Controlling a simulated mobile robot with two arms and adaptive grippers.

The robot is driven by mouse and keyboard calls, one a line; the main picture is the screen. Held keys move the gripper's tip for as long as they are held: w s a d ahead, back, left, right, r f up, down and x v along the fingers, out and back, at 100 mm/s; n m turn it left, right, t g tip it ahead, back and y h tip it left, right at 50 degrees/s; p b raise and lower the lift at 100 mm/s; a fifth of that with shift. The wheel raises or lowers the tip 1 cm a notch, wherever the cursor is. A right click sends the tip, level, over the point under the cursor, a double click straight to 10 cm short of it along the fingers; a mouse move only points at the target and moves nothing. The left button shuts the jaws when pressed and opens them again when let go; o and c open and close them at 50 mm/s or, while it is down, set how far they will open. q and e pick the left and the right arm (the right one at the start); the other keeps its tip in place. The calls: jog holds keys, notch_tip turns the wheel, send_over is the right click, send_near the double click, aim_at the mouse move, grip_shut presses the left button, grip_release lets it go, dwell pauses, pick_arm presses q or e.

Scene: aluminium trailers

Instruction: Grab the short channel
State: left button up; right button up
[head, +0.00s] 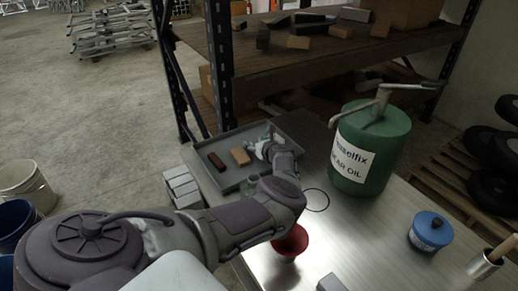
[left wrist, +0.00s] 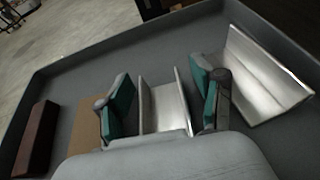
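A short silver metal channel (left wrist: 164,106) lies in the grey tray, between the two teal-padded fingers of my left gripper (left wrist: 165,100) in the left wrist view. The fingers are apart, with a gap showing on the channel's left side, so the gripper is open around it. In the head view my left gripper (head: 264,146) is over the grey tray (head: 228,136), and the channel is hard to make out there. A larger silver angled profile (left wrist: 262,75) lies to the right of the right finger. My right gripper is not in view.
The tray also holds a dark brown block (head: 217,162) and a tan block (head: 240,156). On the metal table stand a green oil drum (head: 370,148), a red funnel (head: 291,243) and a blue canister (head: 430,231). A shelf (head: 300,62) rises behind.

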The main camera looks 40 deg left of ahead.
pick_arm(q)
jog(key=shift+c, duration=1.3)
jog(key=shift+a+f, duration=0.15)
jog(key=c, duration=0.8)
